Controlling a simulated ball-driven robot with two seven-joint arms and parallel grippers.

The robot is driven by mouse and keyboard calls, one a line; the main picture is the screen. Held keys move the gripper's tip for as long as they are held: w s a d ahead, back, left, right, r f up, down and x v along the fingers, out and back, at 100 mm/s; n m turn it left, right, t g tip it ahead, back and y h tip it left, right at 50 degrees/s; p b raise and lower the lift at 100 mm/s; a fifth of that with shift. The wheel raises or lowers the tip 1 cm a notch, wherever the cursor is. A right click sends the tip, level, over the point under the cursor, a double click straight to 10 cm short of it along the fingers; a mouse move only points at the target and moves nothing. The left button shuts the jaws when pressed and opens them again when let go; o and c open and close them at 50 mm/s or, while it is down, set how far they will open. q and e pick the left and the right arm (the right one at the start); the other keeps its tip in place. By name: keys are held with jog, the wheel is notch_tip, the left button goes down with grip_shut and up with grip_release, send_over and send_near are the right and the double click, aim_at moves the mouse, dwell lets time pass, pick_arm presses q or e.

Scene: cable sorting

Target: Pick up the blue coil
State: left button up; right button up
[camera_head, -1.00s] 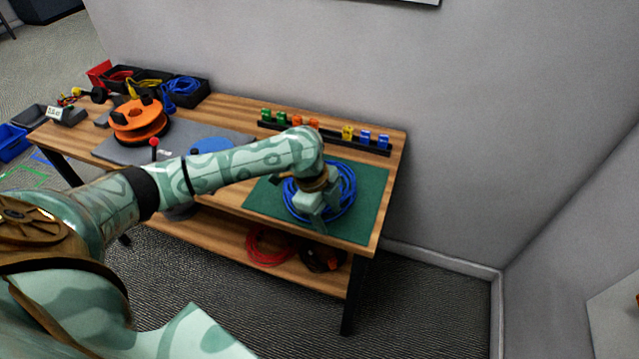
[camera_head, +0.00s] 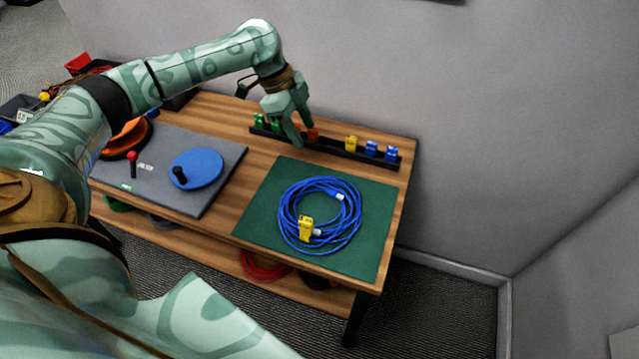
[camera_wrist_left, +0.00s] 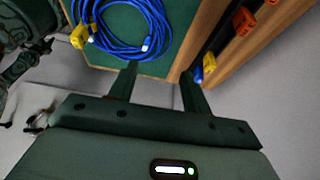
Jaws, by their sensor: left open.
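The blue coil (camera_head: 319,215) lies flat on the green mat (camera_head: 262,212) at the right part of the workbench. A yellow clip (camera_head: 306,228) sits on its near-left side. White connector ends show on the coil. My left gripper (camera_head: 296,135) is open and empty, above the back of the bench by the clip rail, behind and apart from the coil. In the left wrist view the coil (camera_wrist_left: 125,35) and yellow clip (camera_wrist_left: 80,36) show beyond the open fingers (camera_wrist_left: 158,80). My right gripper is not in view.
The black rail (camera_head: 335,147) holds several coloured clips along the back edge. A grey board with a blue disc (camera_head: 196,168) lies to the left, with an orange reel (camera_head: 127,138) beyond. A red coil (camera_head: 262,267) is on the lower shelf. A wall stands behind the bench.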

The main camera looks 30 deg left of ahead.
pick_arm(q)
jog(key=b, duration=0.4)
send_over(328, 180)
jog(key=a, duration=0.3)
jog(key=f, duration=0.9)
jog(key=shift+s+d+f, duration=0.1)
jog(key=shift+s+f, duration=0.1)
jog(key=shift+f, duration=0.15)
jog(key=shift+d+f, duration=0.2)
jog(key=shift+f, duration=0.1)
jog(key=b+x, duration=0.2)
jog(key=x, duration=0.3)
jog(key=shift+d+r, duration=0.1)
jog(key=shift+c, duration=0.3)
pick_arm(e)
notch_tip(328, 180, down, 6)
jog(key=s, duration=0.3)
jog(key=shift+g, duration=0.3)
pick_arm(q)
grip_shut()
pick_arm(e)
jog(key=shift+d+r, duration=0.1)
